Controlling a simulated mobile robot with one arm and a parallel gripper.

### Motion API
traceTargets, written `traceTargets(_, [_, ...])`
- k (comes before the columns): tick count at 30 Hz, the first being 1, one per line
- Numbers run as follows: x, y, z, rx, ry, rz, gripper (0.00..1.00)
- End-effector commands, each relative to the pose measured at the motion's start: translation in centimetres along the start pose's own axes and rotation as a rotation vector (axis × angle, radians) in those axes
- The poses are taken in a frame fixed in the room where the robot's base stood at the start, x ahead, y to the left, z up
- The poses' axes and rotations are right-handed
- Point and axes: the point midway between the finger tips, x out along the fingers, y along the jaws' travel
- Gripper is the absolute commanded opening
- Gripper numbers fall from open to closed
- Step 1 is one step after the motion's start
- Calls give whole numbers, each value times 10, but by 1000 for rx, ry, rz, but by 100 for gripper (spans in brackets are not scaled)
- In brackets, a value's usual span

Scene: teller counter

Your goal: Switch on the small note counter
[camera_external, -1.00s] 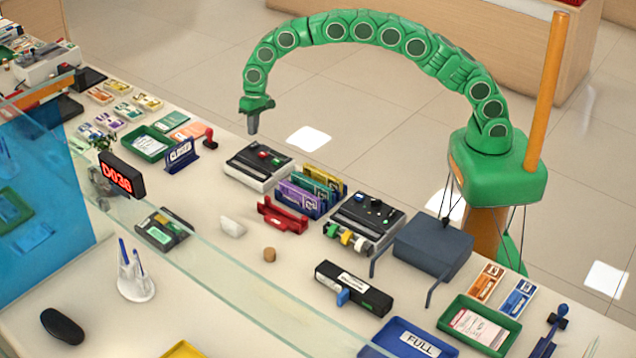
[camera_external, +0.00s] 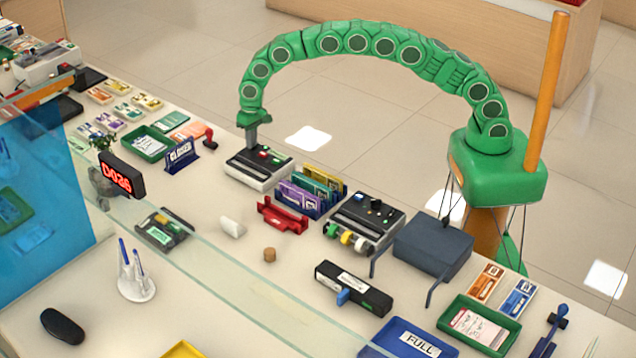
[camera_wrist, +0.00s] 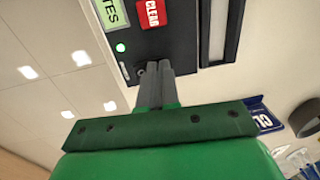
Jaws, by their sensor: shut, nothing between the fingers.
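The small note counter (camera_external: 258,168) is a low pale machine with a dark top, at the counter's far edge left of centre. In the wrist view, its dark panel (camera_wrist: 178,42) carries a green label ending in "TES", a red "CLEAR" button (camera_wrist: 153,14) and a small bright green light (camera_wrist: 120,47). My gripper (camera_external: 252,149) is over the left part of the machine, pointing down, with its fingers shut and empty. In the wrist view, the fingertips (camera_wrist: 152,68) are at the panel beside a small round grey part, below the green light. Whether they touch it is unclear.
A blue sign (camera_external: 181,153) and a red-handled stamp (camera_external: 209,138) stand left of the machine. Coloured upright folders (camera_external: 312,190) and a red rack (camera_external: 283,215) stand to its right. A dark machine with knobs (camera_external: 366,212) is further right.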

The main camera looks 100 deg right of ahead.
Motion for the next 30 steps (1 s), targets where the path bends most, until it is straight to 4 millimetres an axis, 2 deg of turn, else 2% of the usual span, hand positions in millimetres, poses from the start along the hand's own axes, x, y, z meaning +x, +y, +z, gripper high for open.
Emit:
traceTargets(21, [0,19,2,2,-8,6,0])
traceTargets(30, [-1,19,1,2,-6,4,0])
